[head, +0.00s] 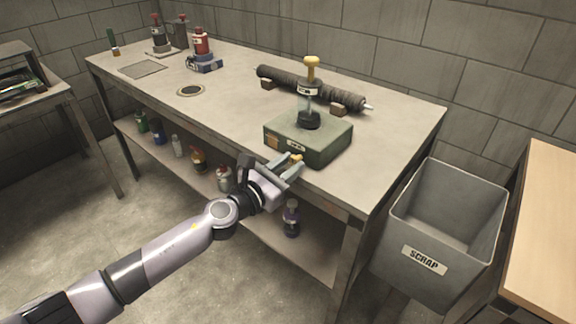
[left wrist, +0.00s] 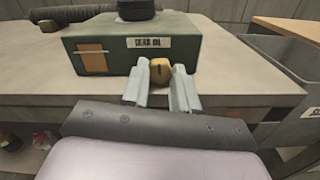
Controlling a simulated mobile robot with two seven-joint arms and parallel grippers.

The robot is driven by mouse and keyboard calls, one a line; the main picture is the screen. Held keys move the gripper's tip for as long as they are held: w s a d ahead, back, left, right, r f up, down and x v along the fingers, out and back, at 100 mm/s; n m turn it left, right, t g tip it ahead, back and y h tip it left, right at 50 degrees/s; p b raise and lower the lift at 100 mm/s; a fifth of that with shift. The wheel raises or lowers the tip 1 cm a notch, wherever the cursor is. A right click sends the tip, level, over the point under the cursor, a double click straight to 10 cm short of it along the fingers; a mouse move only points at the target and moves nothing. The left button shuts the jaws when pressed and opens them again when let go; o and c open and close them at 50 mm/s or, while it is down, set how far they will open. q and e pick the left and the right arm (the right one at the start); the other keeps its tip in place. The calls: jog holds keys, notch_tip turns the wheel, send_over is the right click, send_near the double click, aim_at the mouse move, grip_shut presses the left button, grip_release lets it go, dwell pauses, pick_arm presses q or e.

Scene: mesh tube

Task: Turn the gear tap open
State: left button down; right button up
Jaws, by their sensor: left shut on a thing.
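The gear oil box (head: 325,146) is a green block near the front edge of the workbench, with a black pump and yellow knob (head: 311,62) standing on top. In the left wrist view its front face shows a "GEAR OIL" label (left wrist: 150,42) and an orange panel (left wrist: 92,62). The gear tap (left wrist: 161,71) is a small yellow piece with a dark mark, low on that front face. My left gripper (left wrist: 160,78) is shut on the tap, one finger on each side. The head view also shows the tap (head: 297,157) between the fingertips. My right gripper is not in view.
A dark mesh tube (head: 310,88) lies on blocks behind the box. A red bottle (head: 201,43) and other bottles stand at the back left of the workbench (head: 225,105). A grey scrap bin (head: 424,262) stands to the right. Several bottles sit on the lower shelf.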

pick_arm(q)
jog(key=n, duration=0.5)
jog(key=c, duration=1.1)
grip_release()
jog(key=shift+c, duration=0.2)
jog(key=p+v, duration=0.1)
jog(key=v, duration=0.6)
jog(key=shift+s+a, duration=0.1)
